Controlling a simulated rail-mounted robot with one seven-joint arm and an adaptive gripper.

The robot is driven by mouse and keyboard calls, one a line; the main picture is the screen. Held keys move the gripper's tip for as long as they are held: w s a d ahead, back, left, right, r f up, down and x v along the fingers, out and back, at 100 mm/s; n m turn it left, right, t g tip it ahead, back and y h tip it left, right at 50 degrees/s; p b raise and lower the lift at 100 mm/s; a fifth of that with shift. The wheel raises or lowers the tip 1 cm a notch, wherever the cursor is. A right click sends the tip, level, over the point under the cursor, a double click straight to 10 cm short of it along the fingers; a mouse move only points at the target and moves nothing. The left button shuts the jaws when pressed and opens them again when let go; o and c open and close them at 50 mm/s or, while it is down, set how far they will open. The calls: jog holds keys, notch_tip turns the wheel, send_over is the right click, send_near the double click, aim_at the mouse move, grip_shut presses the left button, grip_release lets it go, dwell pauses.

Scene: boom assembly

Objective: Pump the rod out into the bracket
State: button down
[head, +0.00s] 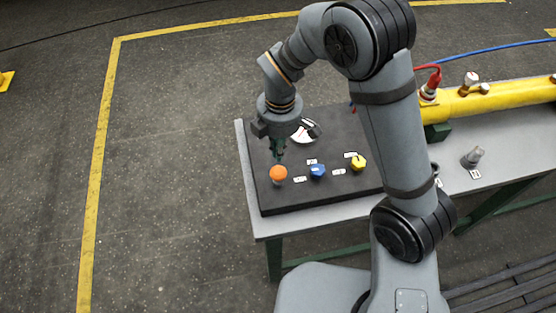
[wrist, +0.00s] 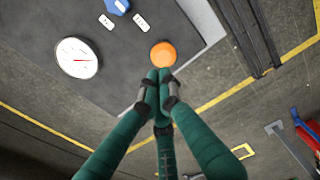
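My gripper (head: 277,152) has its dark green fingers pointing down above the orange button (head: 278,173) on the dark control panel (head: 300,197). In the wrist view the fingertips (wrist: 160,76) are together, with nothing between them, and end just short of the orange button (wrist: 163,54) in the picture. I cannot tell whether they touch it. A blue knob (head: 317,170) and a yellow knob (head: 358,162) sit to the right of the button. A yellow cylinder (head: 490,98) lies at the right. The rod and the bracket are not clearly visible.
A round white gauge (wrist: 78,57) with a red needle is on the panel. Red and blue hoses (head: 500,46) run near the cylinder. A small grey part (head: 472,158) stands on the grey table (head: 455,185). My arm hides part of the table.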

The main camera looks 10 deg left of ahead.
aim_at(278, 169)
notch_tip(278, 169, down, 6)
jog(key=shift+r+p, duration=0.15)
jog(key=shift+p, duration=0.4)
notch_tip(278, 169, down, 3)
jog(key=b, duration=0.3)
jog(key=shift+s+r, duration=0.1)
notch_tip(278, 169, up, 5)
jog(key=p, duration=0.4)
notch_tip(278, 169, up, 9)
jog(key=b, duration=0.2)
